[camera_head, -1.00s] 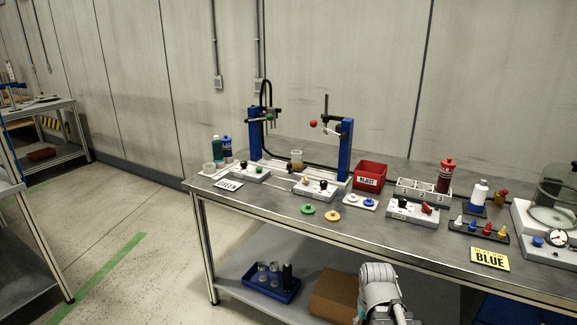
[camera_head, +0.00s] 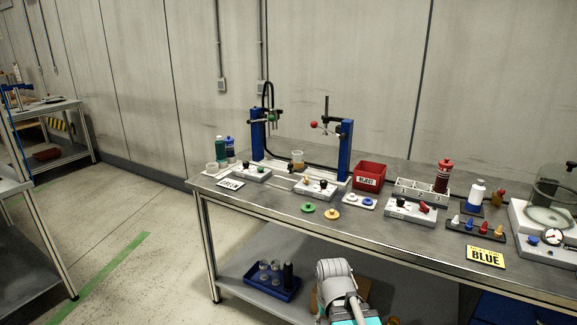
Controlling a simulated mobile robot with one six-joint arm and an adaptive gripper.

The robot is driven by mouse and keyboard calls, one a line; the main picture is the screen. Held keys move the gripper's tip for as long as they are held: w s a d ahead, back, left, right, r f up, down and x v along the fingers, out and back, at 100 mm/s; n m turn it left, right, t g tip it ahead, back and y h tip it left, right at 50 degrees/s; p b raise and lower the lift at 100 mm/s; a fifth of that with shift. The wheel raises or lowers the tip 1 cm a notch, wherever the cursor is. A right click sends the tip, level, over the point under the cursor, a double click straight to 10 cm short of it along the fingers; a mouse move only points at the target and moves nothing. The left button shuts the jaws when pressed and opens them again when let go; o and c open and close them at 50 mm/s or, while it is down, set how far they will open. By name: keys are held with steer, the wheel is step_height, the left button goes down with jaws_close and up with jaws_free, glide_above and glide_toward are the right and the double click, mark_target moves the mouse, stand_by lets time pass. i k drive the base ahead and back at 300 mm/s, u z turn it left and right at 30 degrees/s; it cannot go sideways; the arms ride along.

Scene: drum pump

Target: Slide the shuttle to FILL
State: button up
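A filling station stands at the back of the bench, with a left blue post (camera_head: 257,133) and a right blue post (camera_head: 345,150). Between them a clear cup (camera_head: 297,157) stands low near the base, with something orange-brown just below it. The shuttle cannot be told apart clearly at this size, and no FILL mark is readable. The right post carries a lever with a red knob (camera_head: 314,125). My gripper is not in view; only a grey and teal part of my arm shows at the bottom, in front of the bench and well apart from the station.
Two control boxes (camera_head: 315,190) (camera_head: 245,173) stand in front of the station. A red bin (camera_head: 369,176) stands to its right, bottles (camera_head: 230,148) to its left. Green and yellow discs (camera_head: 332,214) lie near the front edge. Several fixtures crowd the right side.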

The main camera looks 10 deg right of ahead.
mark_target(295, 165)
steer(key=u, duration=0.05)
steer(key=i, duration=0.95)
